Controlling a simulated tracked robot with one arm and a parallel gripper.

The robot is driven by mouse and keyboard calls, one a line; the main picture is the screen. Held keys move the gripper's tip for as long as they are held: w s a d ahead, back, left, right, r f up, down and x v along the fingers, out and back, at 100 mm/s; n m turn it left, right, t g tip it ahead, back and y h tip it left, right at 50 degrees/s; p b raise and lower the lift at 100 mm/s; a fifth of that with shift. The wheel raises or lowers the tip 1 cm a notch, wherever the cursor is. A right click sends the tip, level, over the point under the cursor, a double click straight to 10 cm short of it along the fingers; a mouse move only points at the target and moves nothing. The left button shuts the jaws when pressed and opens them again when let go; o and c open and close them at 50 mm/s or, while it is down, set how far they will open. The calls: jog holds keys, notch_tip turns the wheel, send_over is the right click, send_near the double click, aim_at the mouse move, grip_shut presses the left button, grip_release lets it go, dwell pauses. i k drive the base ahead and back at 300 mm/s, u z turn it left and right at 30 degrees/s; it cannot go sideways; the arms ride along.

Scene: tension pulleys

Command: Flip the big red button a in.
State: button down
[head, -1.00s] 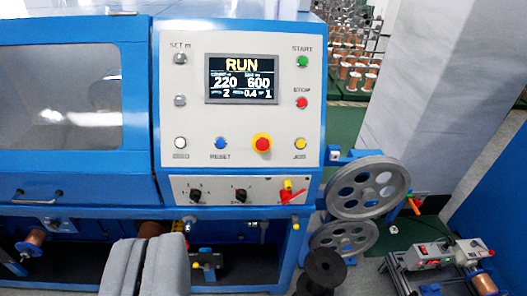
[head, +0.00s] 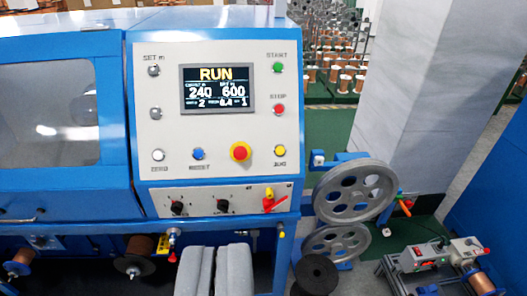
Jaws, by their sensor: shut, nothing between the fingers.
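The big red button (head: 240,152) is a round red mushroom head on a yellow ring. It sits on the light grey control panel (head: 218,130) of the blue machine, right of the blue RESET button. Nothing covers it. My gripper (head: 214,248) shows at the bottom of the head view as two grey padded fingers side by side. It is shut and empty. In the picture it lies below the panel and below the red button, not touching either.
The panel's display (head: 218,88) reads RUN, 240 and 600. A red STOP button (head: 279,109) and yellow JOG button (head: 280,150) are nearby. A red lever (head: 272,203) and black knobs sit below. Grey pulleys (head: 354,190) stand right of the machine.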

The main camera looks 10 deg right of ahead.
aim_at(239, 153)
jog(key=z, duration=0.05)
jog(key=i, duration=1)
jog(key=u, duration=0.05)
